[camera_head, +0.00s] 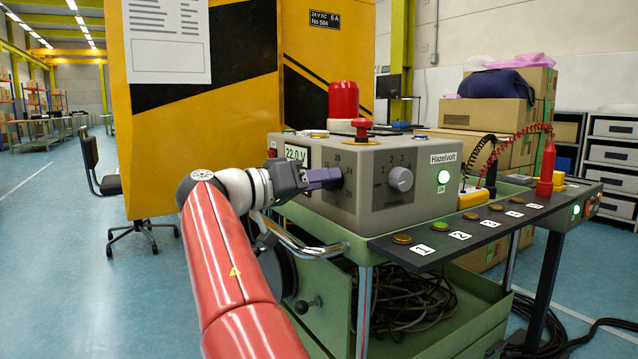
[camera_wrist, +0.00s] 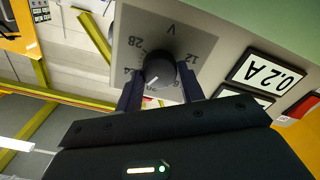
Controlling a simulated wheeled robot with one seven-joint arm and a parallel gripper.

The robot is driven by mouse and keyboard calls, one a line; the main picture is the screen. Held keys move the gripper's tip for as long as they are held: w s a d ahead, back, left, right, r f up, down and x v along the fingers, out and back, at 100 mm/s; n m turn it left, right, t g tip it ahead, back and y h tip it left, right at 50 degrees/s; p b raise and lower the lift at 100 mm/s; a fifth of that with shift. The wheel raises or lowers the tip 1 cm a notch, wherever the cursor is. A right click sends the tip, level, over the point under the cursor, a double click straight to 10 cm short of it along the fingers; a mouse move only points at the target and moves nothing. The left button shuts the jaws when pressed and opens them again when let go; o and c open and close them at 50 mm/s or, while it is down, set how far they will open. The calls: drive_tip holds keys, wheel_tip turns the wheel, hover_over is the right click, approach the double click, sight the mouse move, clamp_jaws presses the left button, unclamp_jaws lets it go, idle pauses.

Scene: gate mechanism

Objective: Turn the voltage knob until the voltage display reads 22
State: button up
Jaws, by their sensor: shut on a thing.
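The grey box labelled Hazelvolt (camera_head: 408,196) stands on a green cart. Its voltage display (camera_head: 296,154) reads 22.0 V. My gripper (camera_head: 332,177) reaches the left dial of the box from the left and hides its knob in the head view. In the wrist view, the dark round voltage knob (camera_wrist: 159,71) sits between the two fingers of my gripper (camera_wrist: 160,86), which are shut on its sides. Its white mark points to the lower left. The printed scale around it shows 28 and 12 clearly; lower numbers are partly hidden. A display (camera_wrist: 266,74) there reads 0.2 A.
A grey channel knob (camera_head: 401,179) is right of my gripper. A red mushroom button (camera_head: 362,128) and a red lamp (camera_head: 343,100) rise above the box. A metal rail (camera_head: 300,246) runs below my wrist. A yellow cabinet (camera_head: 240,80) stands behind. Open floor lies left.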

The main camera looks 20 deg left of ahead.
idle(0.4)
drive_tip(key=o, duration=1)
drive_tip(key=shift+c, duration=0.2)
drive_tip(key=p+v, duration=0.1)
drive_tip(key=v, duration=0.6)
drive_tip(key=shift+s+a, duration=0.25)
idle(0.6)
